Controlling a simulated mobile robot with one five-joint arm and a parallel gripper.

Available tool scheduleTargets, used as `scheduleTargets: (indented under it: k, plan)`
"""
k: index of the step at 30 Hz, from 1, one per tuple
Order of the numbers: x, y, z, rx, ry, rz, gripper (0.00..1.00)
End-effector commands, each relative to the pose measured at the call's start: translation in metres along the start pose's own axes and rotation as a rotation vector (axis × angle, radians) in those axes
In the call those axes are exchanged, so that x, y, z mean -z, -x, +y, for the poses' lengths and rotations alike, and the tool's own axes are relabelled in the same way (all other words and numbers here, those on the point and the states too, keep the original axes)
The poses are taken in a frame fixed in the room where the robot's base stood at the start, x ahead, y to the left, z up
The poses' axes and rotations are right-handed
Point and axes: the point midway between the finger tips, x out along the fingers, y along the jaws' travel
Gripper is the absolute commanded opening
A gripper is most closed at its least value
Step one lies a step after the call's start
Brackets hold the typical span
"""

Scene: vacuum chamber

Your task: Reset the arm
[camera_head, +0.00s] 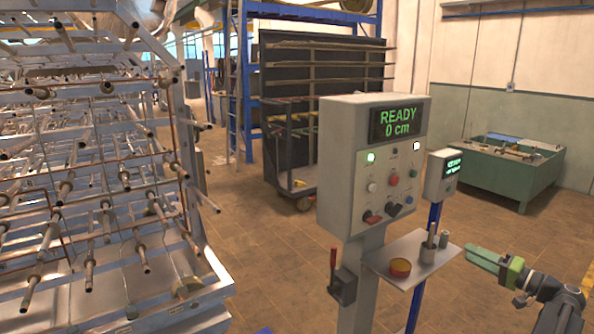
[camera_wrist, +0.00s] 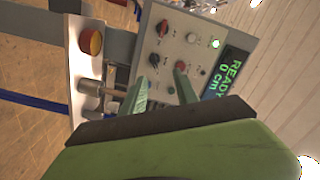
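My gripper (camera_head: 469,253) has green fingers and is at the lower right of the head view, right of the small shelf and apart from it. In the wrist view, my gripper (camera_wrist: 160,80) shows two green fingers with a gap between them and nothing held. They point toward the grey control box (camera_head: 347,165), whose buttons and knobs show behind them. Its display (camera_head: 395,122) reads "READY 0 cm" in green; the display also shows sideways in the wrist view (camera_wrist: 228,72).
A shelf (camera_head: 385,262) on the post holds a yellow-rimmed red round item (camera_head: 400,268) and metal cylinders (camera_head: 427,248). A smaller display box (camera_head: 441,175) stands behind it on a blue post. A metal rack (camera_head: 90,180) fills the left. Tiled floor is open between.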

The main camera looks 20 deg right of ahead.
Motion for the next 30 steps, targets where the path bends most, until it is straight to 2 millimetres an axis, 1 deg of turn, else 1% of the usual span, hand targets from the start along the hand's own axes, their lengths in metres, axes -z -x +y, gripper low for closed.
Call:
scheduleTargets:
  k: [1, 5, 8, 11, 14, 17, 18, 20, 21, 23, 24, 26, 27, 29, 30]
  plan:
    - [-0.003, -0.010, -0.002, 0.007, 0.000, -0.013, 0.36]
    - [-0.012, -0.036, -0.007, 0.026, 0.000, -0.047, 0.36]
    - [-0.023, -0.062, -0.013, 0.045, 0.000, -0.082, 0.36]
    - [-0.038, -0.094, -0.022, 0.070, 0.000, -0.126, 0.36]
    - [-0.059, -0.131, -0.034, 0.098, 0.000, -0.177, 0.36]
    - [-0.091, -0.174, -0.050, 0.126, 0.002, -0.247, 0.36]
    - [-0.108, -0.193, -0.057, 0.135, 0.004, -0.284, 0.36]
    - [-0.140, -0.225, -0.068, 0.143, 0.010, -0.351, 0.36]
    - [-0.167, -0.247, -0.077, 0.146, 0.017, -0.404, 0.36]
    - [-0.210, -0.278, -0.089, 0.143, 0.031, -0.488, 0.36]
    - [-0.240, -0.295, -0.097, 0.137, 0.041, -0.547, 0.36]
    - [-0.287, -0.318, -0.107, 0.120, 0.059, -0.639, 0.36]
    - [-0.319, -0.331, -0.114, 0.106, 0.073, -0.701, 0.36]
    - [-0.370, -0.345, -0.123, 0.077, 0.100, -0.798, 0.36]
    - [-0.404, -0.351, -0.129, 0.053, 0.119, -0.864, 0.36]
